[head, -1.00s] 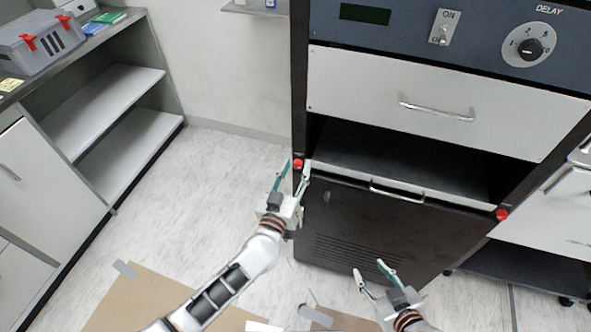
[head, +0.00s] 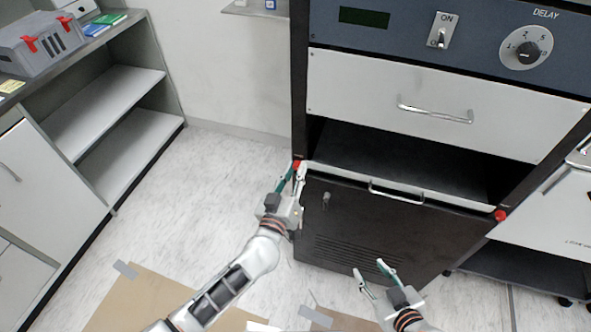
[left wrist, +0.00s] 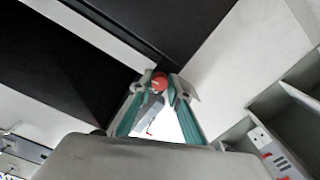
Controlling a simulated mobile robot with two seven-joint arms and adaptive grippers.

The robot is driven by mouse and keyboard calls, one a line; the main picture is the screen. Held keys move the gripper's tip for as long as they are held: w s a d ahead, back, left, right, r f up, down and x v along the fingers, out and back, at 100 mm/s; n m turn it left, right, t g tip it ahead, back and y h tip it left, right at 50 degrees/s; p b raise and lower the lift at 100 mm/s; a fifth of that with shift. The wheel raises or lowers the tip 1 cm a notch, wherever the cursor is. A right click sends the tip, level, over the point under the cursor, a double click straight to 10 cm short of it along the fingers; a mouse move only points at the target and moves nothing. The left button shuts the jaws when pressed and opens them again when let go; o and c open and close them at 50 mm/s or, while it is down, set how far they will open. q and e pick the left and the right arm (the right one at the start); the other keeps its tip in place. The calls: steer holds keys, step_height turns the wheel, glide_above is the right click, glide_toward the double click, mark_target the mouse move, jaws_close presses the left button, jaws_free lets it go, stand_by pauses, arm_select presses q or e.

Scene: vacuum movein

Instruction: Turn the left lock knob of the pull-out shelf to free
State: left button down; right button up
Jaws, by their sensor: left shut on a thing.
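The left lock knob (head: 297,163) is a small red knob on the rack's left post, at the left end of the pull-out shelf (head: 345,180). My left gripper (head: 296,170) is shut on it; the fingertips partly cover it in the head view. In the left wrist view the red knob (left wrist: 159,80) sits between the two green-backed fingers (left wrist: 158,92). Any pointer mark on the knob is too small to read. The matching right knob (head: 500,215) is red and untouched. My right gripper (head: 369,268) is open and empty, low in front of the rack.
The shelf's handle (head: 396,192) lies between the knobs. Above is a dark open bay (head: 400,160) and a white drawer (head: 430,95); below is a black vented panel (head: 380,235). A side bench (head: 100,120) stands at left, with clear floor between it and the rack.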

arm_select(q)
steer(key=shift+n, duration=7.8)
steer(key=c, duration=1.9)
jaws_free()
steer(key=shift+s, duration=0.15)
steer(key=v, duration=0.7)
steer(key=shift+s, duration=0.35)
